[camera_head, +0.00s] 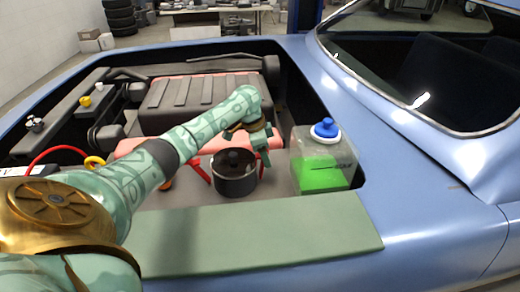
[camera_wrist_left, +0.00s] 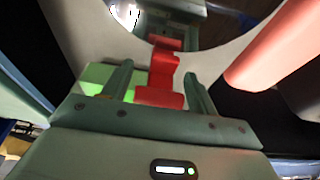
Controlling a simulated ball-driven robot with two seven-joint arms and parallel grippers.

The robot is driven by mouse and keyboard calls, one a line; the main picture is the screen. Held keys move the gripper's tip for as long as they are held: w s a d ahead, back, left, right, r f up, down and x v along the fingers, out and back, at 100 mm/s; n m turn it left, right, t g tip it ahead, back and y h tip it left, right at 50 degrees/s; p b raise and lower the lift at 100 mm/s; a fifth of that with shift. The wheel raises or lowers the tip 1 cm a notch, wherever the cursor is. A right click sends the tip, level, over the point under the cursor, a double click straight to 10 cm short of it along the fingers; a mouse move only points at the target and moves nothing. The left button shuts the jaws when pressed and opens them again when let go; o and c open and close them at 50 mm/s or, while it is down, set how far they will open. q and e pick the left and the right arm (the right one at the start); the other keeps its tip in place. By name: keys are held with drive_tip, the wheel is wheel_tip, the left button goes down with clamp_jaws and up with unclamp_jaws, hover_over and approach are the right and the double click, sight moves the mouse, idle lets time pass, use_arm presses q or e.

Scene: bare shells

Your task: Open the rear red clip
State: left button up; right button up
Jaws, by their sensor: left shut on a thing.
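My left gripper (camera_head: 262,156) reaches over the engine bay to the right upper side of a black round canister (camera_head: 236,186). In the left wrist view, a stepped red clip (camera_wrist_left: 161,74) stands between the two green fingers of the left gripper (camera_wrist_left: 159,80), which is shut on it. The pale side and dark round top behind the clip fill the upper part of that view. In the head view, the gripper hides the clip. Red parts (camera_head: 199,172) show at the canister's left side. My right gripper is not in view.
A clear tank (camera_head: 306,155) with green liquid and a blue cap (camera_head: 325,128) stands close right of the gripper. A ribbed engine cover (camera_head: 178,102) lies behind. A green panel (camera_head: 270,232) covers the near edge of the blue car body.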

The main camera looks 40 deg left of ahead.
use_arm(q)
drive_tip(key=shift+g+y, duration=0.5)
drive_tip(key=shift+g, duration=0.2)
drive_tip(key=shift+w+d+f+p, duration=0.4)
drive_tip(key=shift+w+d, duration=0.25)
drive_tip(key=shift+w, duration=0.1)
drive_tip(key=shift+w+d+f+p, duration=0.25)
drive_tip(key=shift+w+d+p, duration=0.15)
drive_tip(key=shift+w+d, duration=0.25)
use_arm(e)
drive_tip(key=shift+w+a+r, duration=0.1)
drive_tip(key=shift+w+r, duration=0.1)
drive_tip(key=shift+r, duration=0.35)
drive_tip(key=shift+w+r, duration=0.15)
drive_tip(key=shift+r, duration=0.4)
use_arm(q)
drive_tip(key=o, duration=1.4)
drive_tip(key=shift+w, duration=0.1)
